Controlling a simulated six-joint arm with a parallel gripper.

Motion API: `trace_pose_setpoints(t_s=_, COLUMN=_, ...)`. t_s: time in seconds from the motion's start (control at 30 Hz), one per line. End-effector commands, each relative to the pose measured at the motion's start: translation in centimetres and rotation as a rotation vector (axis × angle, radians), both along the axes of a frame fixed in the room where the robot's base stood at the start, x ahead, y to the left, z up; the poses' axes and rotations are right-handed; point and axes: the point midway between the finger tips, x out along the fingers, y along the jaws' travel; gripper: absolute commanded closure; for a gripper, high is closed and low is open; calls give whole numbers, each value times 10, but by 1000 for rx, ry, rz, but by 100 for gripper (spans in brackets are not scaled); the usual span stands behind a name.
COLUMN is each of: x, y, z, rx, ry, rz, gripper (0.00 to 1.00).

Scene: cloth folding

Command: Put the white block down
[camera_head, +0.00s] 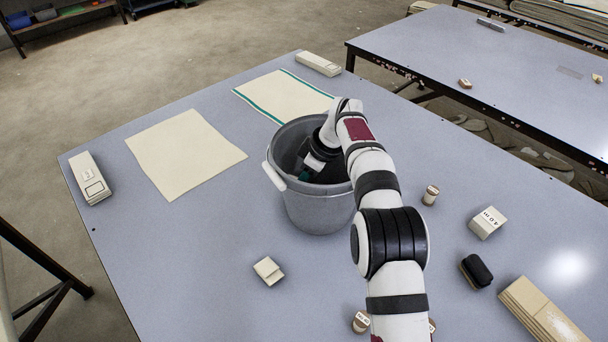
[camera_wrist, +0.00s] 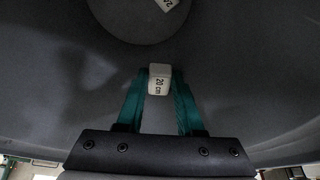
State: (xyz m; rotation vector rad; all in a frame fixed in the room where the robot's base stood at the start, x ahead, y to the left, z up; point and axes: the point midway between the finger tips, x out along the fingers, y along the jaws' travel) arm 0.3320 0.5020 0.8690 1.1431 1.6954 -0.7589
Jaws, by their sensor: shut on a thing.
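My gripper (camera_wrist: 159,88) is shut on a white block (camera_wrist: 158,78) marked "20 cm", held between its two green fingers in the wrist view. The gripper reaches down inside a grey bucket (camera_head: 318,210) in the head view, where the bucket wall and my arm hide the block. In the wrist view the held block is above the bucket's floor (camera_wrist: 125,22). Another pale block with printing (camera_wrist: 168,4) lies on that floor, cut off by the picture's top edge.
Two cream cloths lie behind the bucket, one plain (camera_head: 185,153) and one green-edged (camera_head: 285,95). A small cream block (camera_head: 268,270) is in front of it. A white block marked "40 m" (camera_head: 488,222) and a black-topped brush (camera_head: 476,270) are at right. The table's left front is clear.

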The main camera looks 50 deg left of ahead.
Motion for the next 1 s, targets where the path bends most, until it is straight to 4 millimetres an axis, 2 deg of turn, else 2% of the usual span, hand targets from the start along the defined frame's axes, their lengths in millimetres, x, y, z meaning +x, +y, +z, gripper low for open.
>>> trace_pose_setpoints(t_s=0.4, x=0, y=0, z=-6, rx=-1, ry=3, rz=-2, gripper=100)
trace_pose_setpoints(t_s=0.43, x=0, y=0, z=-6, rx=-1, ry=2, rz=-1, gripper=59)
trace_pose_setpoints(t_s=0.57, x=0, y=0, z=-6, rx=-1, ry=2, rz=-1, gripper=35)
trace_pose_setpoints(t_s=0.87, x=0, y=0, z=-4, rx=0, ry=1, rz=-2, gripper=34)
trace_pose_setpoints(t_s=1.0, x=4, y=-7, z=21, rx=3, ry=-2, rz=-4, gripper=34)
